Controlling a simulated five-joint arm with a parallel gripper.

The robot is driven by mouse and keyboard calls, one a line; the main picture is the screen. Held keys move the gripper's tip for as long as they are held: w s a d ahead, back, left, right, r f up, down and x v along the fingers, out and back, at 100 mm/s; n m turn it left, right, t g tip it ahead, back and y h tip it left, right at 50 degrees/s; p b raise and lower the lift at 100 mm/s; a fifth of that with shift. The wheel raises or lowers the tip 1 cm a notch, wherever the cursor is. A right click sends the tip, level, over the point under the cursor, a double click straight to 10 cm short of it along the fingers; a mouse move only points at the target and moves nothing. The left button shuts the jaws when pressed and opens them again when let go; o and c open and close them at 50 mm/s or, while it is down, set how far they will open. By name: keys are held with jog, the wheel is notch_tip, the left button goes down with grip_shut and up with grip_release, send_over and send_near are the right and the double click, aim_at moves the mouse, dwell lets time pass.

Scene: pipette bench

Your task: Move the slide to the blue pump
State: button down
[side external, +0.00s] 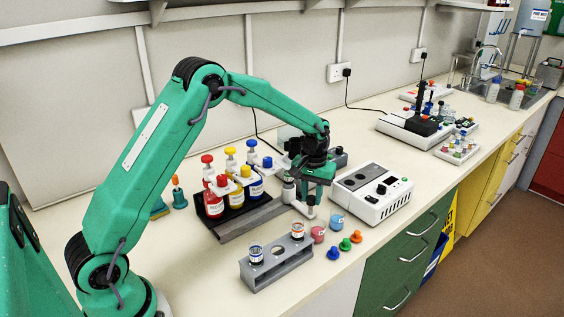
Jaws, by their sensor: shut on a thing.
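My gripper (311,190) is at the right end of a long grey rail (246,220) that runs in front of the coloured bottles. It appears shut on the slide (302,208), a small pale piece at that end, mostly hidden behind my gripper. The yellow pump (236,198) and the red pump (214,204) stand further left.
A white instrument (371,195) stands close to the right of my gripper. A grey rack (276,268) with vials stands in front. Small coloured caps (345,243) lie near the front edge. More equipment (414,127) stands further back right. Bench between is clear.

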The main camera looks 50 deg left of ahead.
jog(key=shift+s, duration=0.1)
jog(key=shift+s+r, duration=0.15)
jog(key=shift+s, duration=3.45)
jog(key=c, duration=1.2)
grip_release()
jog(key=shift+o, duration=0.2)
notch_tip(320, 180, up, 8)
